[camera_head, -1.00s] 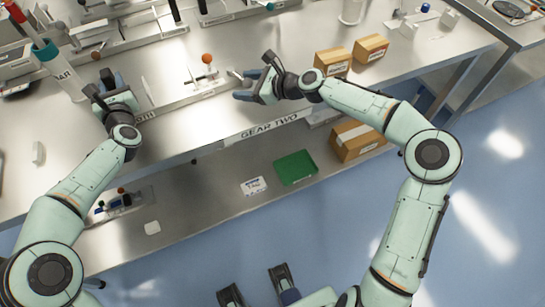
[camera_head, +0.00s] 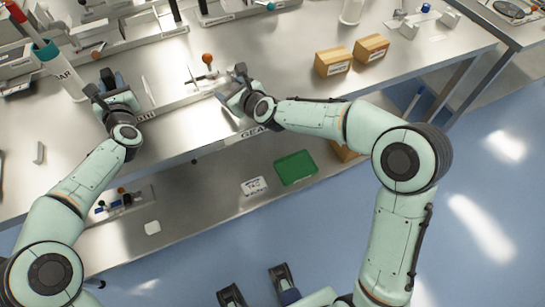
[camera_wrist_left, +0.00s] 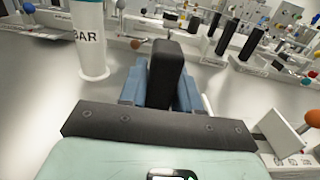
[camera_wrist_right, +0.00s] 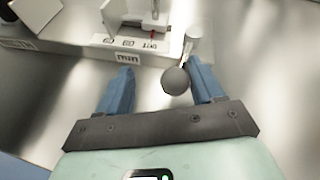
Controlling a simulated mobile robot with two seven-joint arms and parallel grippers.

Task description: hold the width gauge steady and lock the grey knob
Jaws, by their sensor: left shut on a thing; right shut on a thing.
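The width gauge (camera_head: 180,101) is a long pale rail along the bench's front edge, with an orange ball (camera_head: 207,58) on a stem near its right part. My left gripper (camera_head: 105,82) is shut on an upright black block (camera_wrist_left: 165,72) at the rail's left side; I cannot tell how the block joins the gauge. The grey knob (camera_wrist_right: 176,80) is a round ball on a short pale arm at the rail's end. My right gripper (camera_wrist_right: 160,88) is around it, with the knob close to the right-hand finger. In the head view my right gripper (camera_head: 232,88) hides the knob.
A white cylinder marked BAR (camera_wrist_left: 90,40) stands close to my left gripper. Two cardboard boxes (camera_head: 332,62) (camera_head: 370,49) stand right of my right gripper. A green tray (camera_head: 296,167) lies on the lower shelf. The bench's middle is mostly clear.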

